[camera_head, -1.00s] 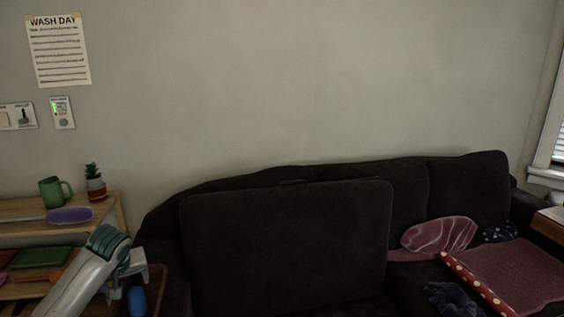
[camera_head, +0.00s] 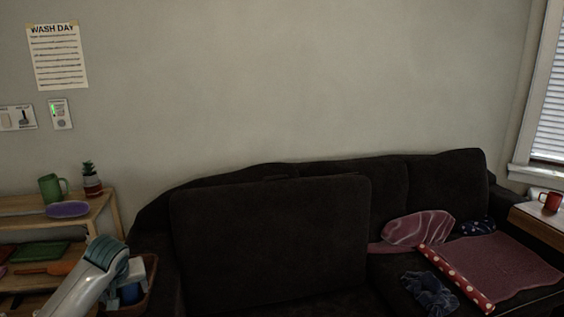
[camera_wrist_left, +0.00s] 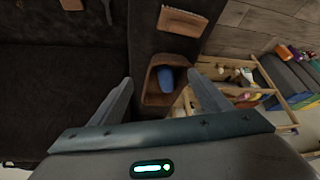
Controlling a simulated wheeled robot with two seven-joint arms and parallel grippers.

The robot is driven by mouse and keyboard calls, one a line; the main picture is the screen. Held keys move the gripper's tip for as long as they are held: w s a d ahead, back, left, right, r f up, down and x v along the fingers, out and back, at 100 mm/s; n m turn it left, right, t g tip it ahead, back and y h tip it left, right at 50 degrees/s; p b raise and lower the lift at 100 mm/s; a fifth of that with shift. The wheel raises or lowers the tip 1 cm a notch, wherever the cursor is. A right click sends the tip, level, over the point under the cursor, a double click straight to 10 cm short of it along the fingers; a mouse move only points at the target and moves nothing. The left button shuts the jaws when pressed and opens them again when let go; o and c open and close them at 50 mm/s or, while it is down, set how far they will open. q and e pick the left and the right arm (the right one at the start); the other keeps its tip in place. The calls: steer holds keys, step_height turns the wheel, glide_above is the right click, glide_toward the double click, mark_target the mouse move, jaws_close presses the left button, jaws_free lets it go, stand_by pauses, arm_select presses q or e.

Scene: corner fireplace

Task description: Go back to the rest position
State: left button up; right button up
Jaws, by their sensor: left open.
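My left gripper (camera_wrist_left: 165,95) is open in the left wrist view, its two fingers spread apart with nothing between them touching. Below and beyond the fingers is a brown box (camera_wrist_left: 152,92) with a blue item (camera_wrist_left: 166,78) in it. In the head view my left arm comes in at the lower left, in front of the wooden shelf (camera_head: 104,205). The box (camera_head: 151,270) shows there behind the gripper, partly hidden, with the blue item (camera_head: 131,293). My right gripper is in neither view.
The dark sofa (camera_head: 270,240) fills the middle and right. On it lie a pink cushion (camera_head: 418,228), a red blanket (camera_head: 505,265) and a dark crumpled cloth (camera_head: 430,293). The shelf holds a green mug (camera_head: 50,187), a potted cactus (camera_head: 91,182) and a purple dish (camera_head: 67,209). A red mug (camera_head: 551,201) stands at far right.

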arm_select(q)
steer(key=s+d+f+m+h, duration=0.1)
steer(key=s+d+f+m, duration=0.2)
steer(key=s+d+f, duration=0.6)
steer(key=s+d+f+m+h, duration=0.25)
steer(key=s+d+f, duration=0.35)
steer(key=s+f, duration=0.4)
steer(key=s+d+m+g, duration=0.1)
steer(key=s+d, duration=0.1)
steer(key=s, duration=1.1)
steer(key=s+d+m, duration=0.2)
steer(key=s+d, duration=0.1)
steer(key=s, duration=0.9)
steer(key=s+d+x, duration=0.1)
steer(key=d+x, duration=0.1)
steer(key=x, duration=1.7)
steer(key=s+d+f+t+h, duration=0.1)
steer(key=s+f, duration=0.2)
steer(key=f, duration=1.3)
steer(key=shift+s+t, duration=0.25)
steer(key=shift+t, duration=0.05)
